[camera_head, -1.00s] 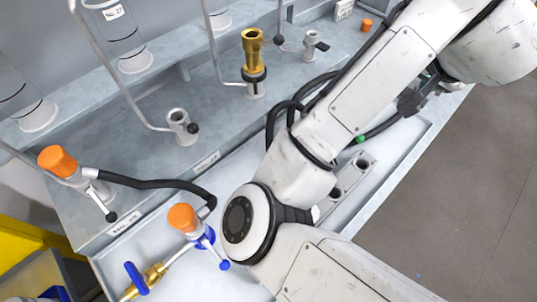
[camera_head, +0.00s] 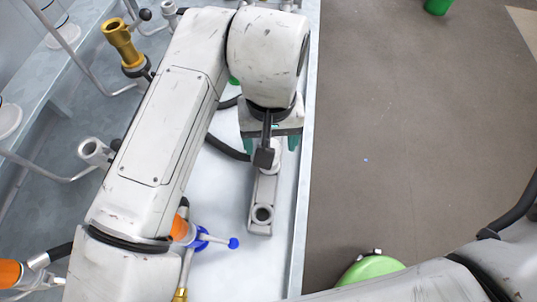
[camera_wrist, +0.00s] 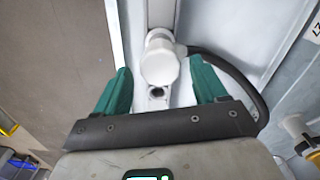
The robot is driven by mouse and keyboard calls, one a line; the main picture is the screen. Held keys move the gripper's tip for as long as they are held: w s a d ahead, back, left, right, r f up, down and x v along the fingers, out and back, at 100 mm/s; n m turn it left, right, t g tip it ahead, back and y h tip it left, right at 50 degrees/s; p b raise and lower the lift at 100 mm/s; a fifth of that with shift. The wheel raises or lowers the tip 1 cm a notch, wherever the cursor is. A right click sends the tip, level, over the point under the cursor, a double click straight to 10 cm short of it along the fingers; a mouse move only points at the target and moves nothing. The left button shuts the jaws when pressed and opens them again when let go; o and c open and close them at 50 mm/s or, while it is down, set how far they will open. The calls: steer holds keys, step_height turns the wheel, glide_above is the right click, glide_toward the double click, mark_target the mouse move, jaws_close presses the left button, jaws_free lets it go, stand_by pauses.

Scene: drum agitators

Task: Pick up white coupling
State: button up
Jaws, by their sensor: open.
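The white coupling (camera_wrist: 160,60) is a rounded white piece in the wrist view. It sits on a narrow grey holder (camera_wrist: 157,101) with a round hole below it. My gripper (camera_wrist: 160,72) is open, with one teal finger on either side of the coupling and visible gaps between. In the head view my gripper (camera_head: 268,144) is over the far end of the grey holder (camera_head: 261,213). The coupling there is mostly hidden behind the gripper.
A black hose (camera_wrist: 237,80) curves close beside the right finger. An orange-capped valve with a blue lever (camera_head: 218,240) stands left of the holder. A brass fitting (camera_head: 122,42) stands farther left. The tray's raised edge (camera_head: 304,150) runs along the right.

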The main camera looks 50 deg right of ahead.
steer(key=shift+s+a+f, duration=0.1)
steer(key=shift+f, duration=1.25)
steer(key=shift+s+a+f, duration=0.1)
steer(key=shift+f, duration=1.2)
steer(key=shift+c, duration=0.5)
steer(key=c, duration=1.2)
